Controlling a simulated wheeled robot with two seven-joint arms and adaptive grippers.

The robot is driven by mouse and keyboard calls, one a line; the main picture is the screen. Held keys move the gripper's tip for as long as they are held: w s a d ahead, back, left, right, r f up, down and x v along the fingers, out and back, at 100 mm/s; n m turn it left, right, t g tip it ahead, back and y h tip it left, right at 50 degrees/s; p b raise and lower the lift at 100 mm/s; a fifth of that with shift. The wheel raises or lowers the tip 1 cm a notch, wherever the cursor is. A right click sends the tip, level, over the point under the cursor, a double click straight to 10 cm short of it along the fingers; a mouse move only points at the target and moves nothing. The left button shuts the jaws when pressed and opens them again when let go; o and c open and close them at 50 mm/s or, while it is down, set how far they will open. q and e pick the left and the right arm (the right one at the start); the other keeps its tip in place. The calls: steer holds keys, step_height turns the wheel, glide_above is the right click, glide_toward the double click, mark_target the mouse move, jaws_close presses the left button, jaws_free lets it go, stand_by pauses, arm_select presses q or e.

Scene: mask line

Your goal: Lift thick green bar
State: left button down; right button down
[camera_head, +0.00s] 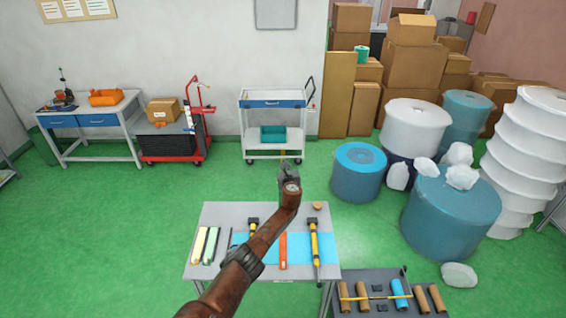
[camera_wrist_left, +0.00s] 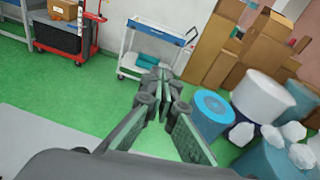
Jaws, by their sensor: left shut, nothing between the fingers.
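A green bar (camera_head: 210,246) lies on the left part of the grey work table (camera_head: 215,213) in the head view. A pale cream bar (camera_head: 199,244) lies just left of it, and a thin dark rod is close on its right. My left gripper (camera_head: 289,170) is above the far edge of the table, up and to the right of the green bar and well apart from it. Its fingers are shut and empty; they also show in the wrist view (camera_wrist_left: 162,85). The green bar is not seen in the wrist view. My right gripper is not in view.
Yellow-and-black tools (camera_head: 314,240) and an orange bar (camera_head: 283,252) lie on a blue mat (camera_head: 325,250). My left arm crosses over the table's middle. A darker table (camera_head: 375,280) with several rolls adjoins at right. A cart (camera_head: 274,145) and large rolls stand beyond.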

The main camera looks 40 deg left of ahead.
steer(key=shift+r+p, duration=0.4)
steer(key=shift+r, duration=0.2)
